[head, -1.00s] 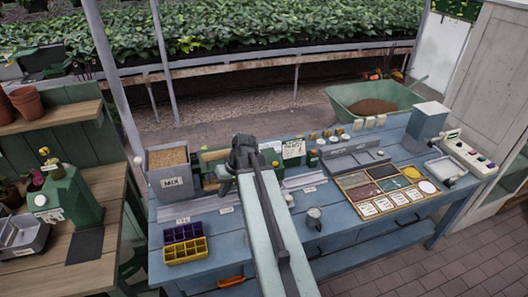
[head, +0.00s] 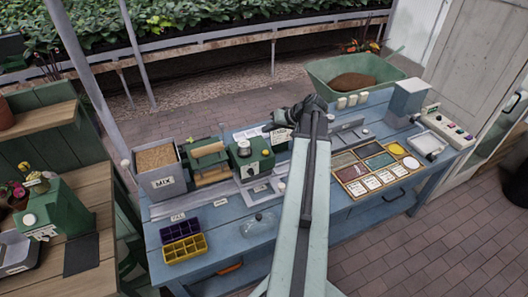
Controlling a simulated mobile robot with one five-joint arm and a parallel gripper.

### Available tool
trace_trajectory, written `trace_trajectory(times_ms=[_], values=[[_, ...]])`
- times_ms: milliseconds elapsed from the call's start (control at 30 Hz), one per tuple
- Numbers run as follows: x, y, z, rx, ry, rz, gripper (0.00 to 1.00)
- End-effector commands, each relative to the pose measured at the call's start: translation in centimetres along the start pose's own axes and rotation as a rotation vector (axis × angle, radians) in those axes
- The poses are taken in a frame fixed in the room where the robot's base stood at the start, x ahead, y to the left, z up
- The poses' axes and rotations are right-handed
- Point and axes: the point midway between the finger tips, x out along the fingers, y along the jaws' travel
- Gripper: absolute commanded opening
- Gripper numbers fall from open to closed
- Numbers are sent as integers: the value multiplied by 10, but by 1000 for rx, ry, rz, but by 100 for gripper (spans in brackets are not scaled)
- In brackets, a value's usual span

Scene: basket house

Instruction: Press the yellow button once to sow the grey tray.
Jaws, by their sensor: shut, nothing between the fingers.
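A long pale control box (head: 446,127) with several small coloured buttons sits at the right end of the blue bench. The buttons are too small for me to tell surely which is yellow. A light grey tray (head: 428,145) lies beside it, in front of a grey box-shaped machine (head: 406,98). My gripper (head: 310,106) is shut and empty, above the back middle of the bench. It is well to the left of the control box and apart from it. My arm hides part of the bench middle.
A framed panel of coloured squares (head: 372,166) lies left of the tray. A MIX bin (head: 158,170), a green machine (head: 252,160), and purple (head: 180,231) and yellow (head: 185,248) cell trays stand on the left. A wheelbarrow (head: 350,73) is behind the bench.

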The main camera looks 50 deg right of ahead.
Motion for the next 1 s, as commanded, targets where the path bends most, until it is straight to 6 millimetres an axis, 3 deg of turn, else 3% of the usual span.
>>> trace_trajectory(times_ms=[600,1000], values=[[57,37,40,-3,-4,-2,0],[63,40,45,-4,-4,-3,0]])
